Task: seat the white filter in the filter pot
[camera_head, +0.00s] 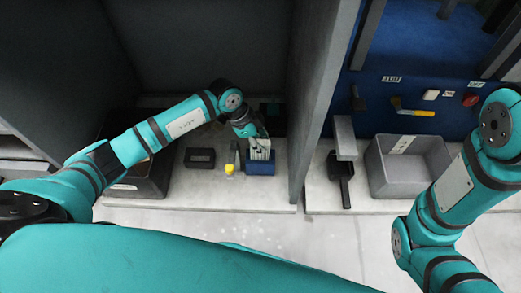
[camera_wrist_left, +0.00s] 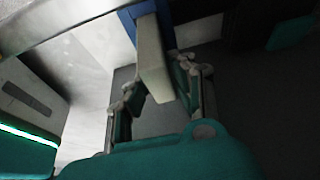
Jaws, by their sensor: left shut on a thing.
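My left gripper (camera_head: 256,138) is shut on the white filter (camera_head: 261,152), a pale flat block. In the head view the filter is right at the top of the blue filter pot (camera_head: 261,168), which stands on the light worktop. The left wrist view shows the filter (camera_wrist_left: 154,62) held between the fingers of my left gripper (camera_wrist_left: 160,90), its far end against a strip of the blue pot (camera_wrist_left: 136,11). I cannot tell how deep it sits in the pot. My right arm is on the right, but its gripper is out of view.
Left of the pot are a small yellow-topped item (camera_head: 229,169), a dark block (camera_head: 200,158) and a dark bin (camera_head: 143,182). A grey partition (camera_head: 318,95) rises close on the right. Beyond it are a grey bin (camera_head: 407,165) and a blue tool panel (camera_head: 420,75).

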